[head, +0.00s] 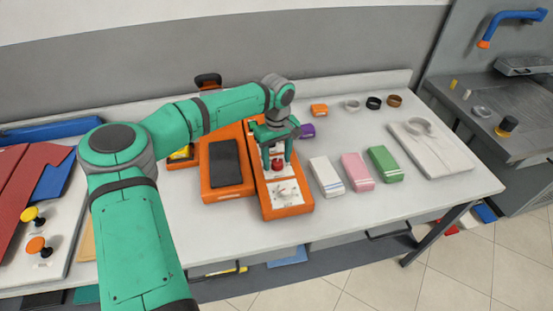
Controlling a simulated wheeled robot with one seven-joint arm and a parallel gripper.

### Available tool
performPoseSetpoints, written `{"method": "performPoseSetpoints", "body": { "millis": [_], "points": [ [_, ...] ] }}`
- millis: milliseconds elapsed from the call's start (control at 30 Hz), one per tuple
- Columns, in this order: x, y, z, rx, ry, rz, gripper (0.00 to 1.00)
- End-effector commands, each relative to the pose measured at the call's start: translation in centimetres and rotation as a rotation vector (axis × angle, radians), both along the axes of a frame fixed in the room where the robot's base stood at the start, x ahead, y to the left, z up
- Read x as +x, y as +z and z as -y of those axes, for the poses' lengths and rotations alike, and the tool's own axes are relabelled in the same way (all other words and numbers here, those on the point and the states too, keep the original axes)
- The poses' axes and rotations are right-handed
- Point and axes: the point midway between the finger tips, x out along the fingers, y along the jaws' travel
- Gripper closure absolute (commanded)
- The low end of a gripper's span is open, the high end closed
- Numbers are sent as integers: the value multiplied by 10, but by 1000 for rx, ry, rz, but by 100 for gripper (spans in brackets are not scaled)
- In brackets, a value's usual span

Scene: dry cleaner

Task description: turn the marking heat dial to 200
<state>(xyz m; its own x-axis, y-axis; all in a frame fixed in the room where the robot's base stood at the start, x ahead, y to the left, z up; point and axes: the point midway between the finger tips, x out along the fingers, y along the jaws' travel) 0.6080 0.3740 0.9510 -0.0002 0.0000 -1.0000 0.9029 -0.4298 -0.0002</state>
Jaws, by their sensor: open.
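An orange machine (291,211) with white panels stands on the white table in the middle of the head view. A pale round dial (283,191) sits on its near panel, with small marks around it too small to read. I take this as the marking heat dial, and I cannot read its setting. My gripper (277,165) points down over the machine, behind the dial. Its fingers are open on either side of a red knob-like part (276,164). I cannot tell whether they touch it. The fingers partly hide the machine's middle.
An orange unit with a dark pad (224,163) stands close on the left. White (326,176), pink (357,171) and green (385,163) boxes stand to the right. The table front edge near the machine is clear.

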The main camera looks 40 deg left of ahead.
Motion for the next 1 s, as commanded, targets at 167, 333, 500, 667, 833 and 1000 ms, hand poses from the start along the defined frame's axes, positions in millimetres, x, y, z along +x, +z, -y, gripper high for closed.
{"method": "performPoseSetpoints", "body": {
  "millis": [167,333,500,667,833,1000],
  "points": [
    [0,23,-1,4,0,2,49],
    [0,56,-1,4,0,2,49],
    [0,84,-1,3,1,1,49],
    [0,100,-1,2,1,1,49],
    [0,106,-1,2,1,0,49],
    [0,106,-1,1,1,0,49]
  ]
}}
